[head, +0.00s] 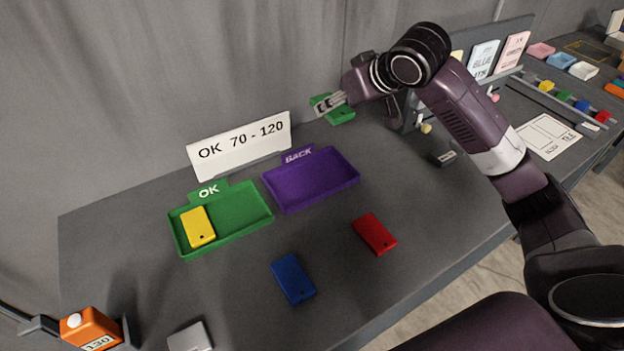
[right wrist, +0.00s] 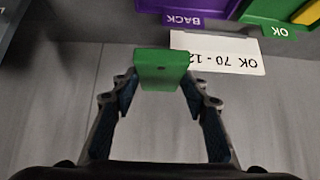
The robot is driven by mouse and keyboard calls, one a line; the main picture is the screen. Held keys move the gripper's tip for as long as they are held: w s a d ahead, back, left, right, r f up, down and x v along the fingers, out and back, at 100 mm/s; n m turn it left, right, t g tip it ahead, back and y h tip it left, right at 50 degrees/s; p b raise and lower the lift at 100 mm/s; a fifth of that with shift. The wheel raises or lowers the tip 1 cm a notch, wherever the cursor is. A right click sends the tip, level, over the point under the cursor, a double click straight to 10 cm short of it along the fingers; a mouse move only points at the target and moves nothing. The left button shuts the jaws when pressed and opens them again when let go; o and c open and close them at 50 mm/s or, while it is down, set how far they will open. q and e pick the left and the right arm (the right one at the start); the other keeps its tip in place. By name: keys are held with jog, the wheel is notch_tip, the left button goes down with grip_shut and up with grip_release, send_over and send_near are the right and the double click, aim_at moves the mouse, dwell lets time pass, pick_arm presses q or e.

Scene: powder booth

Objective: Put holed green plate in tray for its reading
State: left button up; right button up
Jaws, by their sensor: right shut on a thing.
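The green plate (head: 343,116) is held in my right gripper (head: 331,103), above the back of the table, right of the sign. The green OK tray (head: 244,219) holds a yellow plate (head: 198,227). The empty purple BACK tray (head: 325,183) stands right of it. The sign (head: 240,146) behind them reads OK 70 - 120. An orange gauge (head: 90,329) at lower left shows 130.
A blue plate (head: 293,278) and a red plate (head: 374,234) lie in front of the trays. A grey block (head: 190,338) is at the front left. A small dark labelled block (head: 444,157) lies to the right. A rack with cards (head: 484,60) stands at the back right.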

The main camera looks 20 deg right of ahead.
jog(key=f, duration=0.5)
jog(key=f+p, duration=0.1)
jog(key=f, duration=0.9)
jog(key=shift+w+d, duration=0.2)
jog(key=shift+w, duration=0.1)
jog(key=shift+f, duration=0.3)
pick_arm(q)
jog(key=shift+w+d+r+p, duration=0.1)
jog(key=shift+w+r+p, duration=0.3)
jog(key=shift+w+r, duration=0.55)
pick_arm(e)
jog(key=shift+f, duration=2.15)
jog(key=o, duration=1)
jog(key=shift+f, duration=0.15)
